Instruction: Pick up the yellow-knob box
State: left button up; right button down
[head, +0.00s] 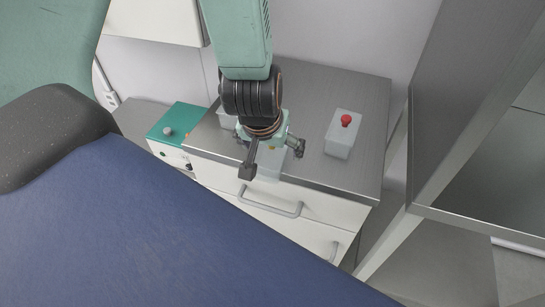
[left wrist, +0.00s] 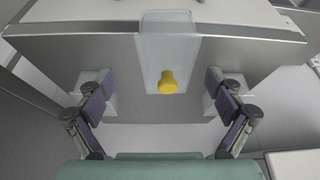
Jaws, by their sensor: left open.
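The yellow-knob box (left wrist: 166,35) is pale and translucent, with a round yellow knob (left wrist: 168,82) facing the camera in the left wrist view. It stands on the metal cabinet top, near its edge. My left gripper (left wrist: 165,105) is open, its two fingers spread to the left and right of the knob, with nothing between them that I can see touching. In the head view my left gripper (head: 272,160) hangs over the front edge of the cabinet and mostly hides this box (head: 268,166). My right gripper is not in view.
A pale box with a red knob (head: 340,135) stands to the right on the cabinet top (head: 365,95). Another pale box (head: 228,119) is partly hidden behind my arm. A green-topped unit (head: 180,121) stands at left. Drawers with handles (head: 270,203) are below; a metal frame (head: 440,110) rises at right.

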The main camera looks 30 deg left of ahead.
aim_at(268, 152)
pick_arm(q)
jog(key=f, duration=0.1)
jog(key=w+a+f, duration=0.1)
jog(key=f, duration=0.1)
jog(key=f+b, duration=0.1)
jog(key=shift+w+a+f, duration=0.3)
jog(key=shift+a, duration=0.1)
jog(key=shift+w+f, duration=0.15)
jog(key=shift+f, duration=0.15)
jog(key=shift+w+d+r, duration=0.1)
jog(key=shift+d, duration=0.15)
jog(key=shift+a, duration=0.25)
jog(key=c, duration=0.4)
jog(key=shift+d, duration=0.2)
jog(key=c, duration=0.6)
jog(key=shift+a, duration=0.15)
jog(key=shift+c, duration=1.4)
